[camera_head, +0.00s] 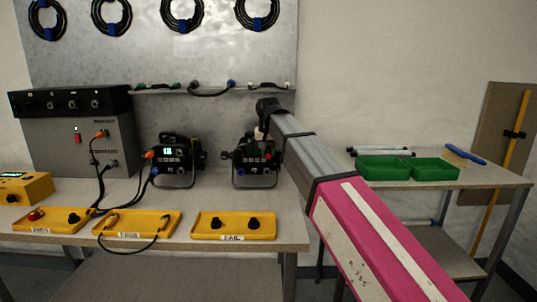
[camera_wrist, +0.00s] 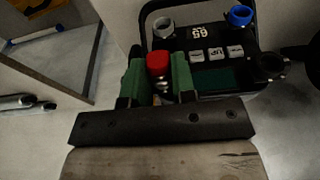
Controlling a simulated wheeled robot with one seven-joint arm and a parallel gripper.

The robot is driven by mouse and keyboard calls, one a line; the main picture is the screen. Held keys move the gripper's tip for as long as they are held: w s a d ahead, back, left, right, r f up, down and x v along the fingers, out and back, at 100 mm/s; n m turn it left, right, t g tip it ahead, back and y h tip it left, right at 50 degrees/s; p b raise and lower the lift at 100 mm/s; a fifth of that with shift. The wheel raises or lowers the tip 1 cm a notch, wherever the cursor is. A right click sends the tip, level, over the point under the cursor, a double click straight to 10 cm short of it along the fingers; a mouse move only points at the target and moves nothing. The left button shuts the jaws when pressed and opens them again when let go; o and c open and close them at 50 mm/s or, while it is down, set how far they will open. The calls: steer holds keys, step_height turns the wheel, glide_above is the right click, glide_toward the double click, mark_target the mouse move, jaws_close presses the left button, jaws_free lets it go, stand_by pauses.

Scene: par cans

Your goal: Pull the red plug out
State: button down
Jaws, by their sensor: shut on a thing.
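The red plug (camera_wrist: 158,64) stands at the near left corner of a black par can (camera_wrist: 215,65) in the wrist view, with a metal part below it. My gripper (camera_wrist: 160,80) has its green fingers on either side of the plug and is shut on it. Whether the plug is still seated in its socket cannot be told. In the head view the par can (camera_head: 256,162) stands at the right of the main table, and my arm reaches down to it from the right. My fingers are not clear there.
Yellow trays (camera_head: 232,227) line the table's front edge, one labelled FAIL. A grey rack unit (camera_head: 75,140) stands at the left. Green bins (camera_head: 435,170) sit on the right side table.

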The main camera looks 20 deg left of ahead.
steer(key=shift+s+d, duration=0.25)
steer(key=shift+s, duration=0.5)
steer(key=shift+s+d, duration=0.2)
steer(key=shift+s, duration=0.5)
steer(key=shift+s+d, duration=0.25)
steer(key=shift+s, duration=0.5)
